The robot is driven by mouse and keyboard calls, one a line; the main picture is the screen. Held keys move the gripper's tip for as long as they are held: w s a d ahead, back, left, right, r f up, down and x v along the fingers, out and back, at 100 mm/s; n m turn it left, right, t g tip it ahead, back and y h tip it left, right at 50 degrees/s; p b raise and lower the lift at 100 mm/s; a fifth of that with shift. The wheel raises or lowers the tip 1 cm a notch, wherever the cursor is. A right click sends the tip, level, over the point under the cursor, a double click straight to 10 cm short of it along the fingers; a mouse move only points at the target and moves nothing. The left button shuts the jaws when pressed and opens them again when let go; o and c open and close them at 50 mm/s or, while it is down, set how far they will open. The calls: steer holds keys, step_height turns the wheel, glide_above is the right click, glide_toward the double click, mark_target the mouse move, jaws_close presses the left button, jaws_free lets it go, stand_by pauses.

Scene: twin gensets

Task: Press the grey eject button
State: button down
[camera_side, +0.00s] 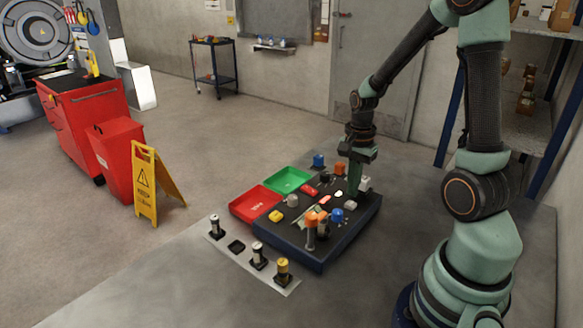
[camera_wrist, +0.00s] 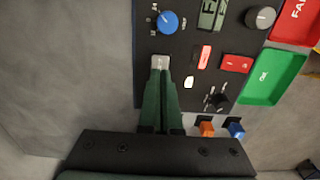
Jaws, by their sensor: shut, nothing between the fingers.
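The grey button (camera_wrist: 160,62) is a light grey square cap near the edge of the dark panel in the wrist view. In the side view it (camera_side: 350,206) sits just in front of my fingertips. My gripper (camera_side: 354,195) points down over the panel, shut and empty. In the wrist view the tips of its two green fingers (camera_wrist: 161,72) lie together at the grey button's lower edge and cover part of it. I cannot tell whether they touch it.
Close by on the panel (camera_side: 310,258) are a blue knob (camera_wrist: 168,22), a white button (camera_wrist: 188,82), a salmon rocker (camera_wrist: 204,56), a red button (camera_wrist: 237,63) and a black star-shaped knob (camera_wrist: 216,101). Green (camera_side: 289,180) and red (camera_side: 254,204) trays stand beside it.

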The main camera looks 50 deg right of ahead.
mark_target(351, 203)
step_height(351, 203, up, 9)
stand_by(1.0)
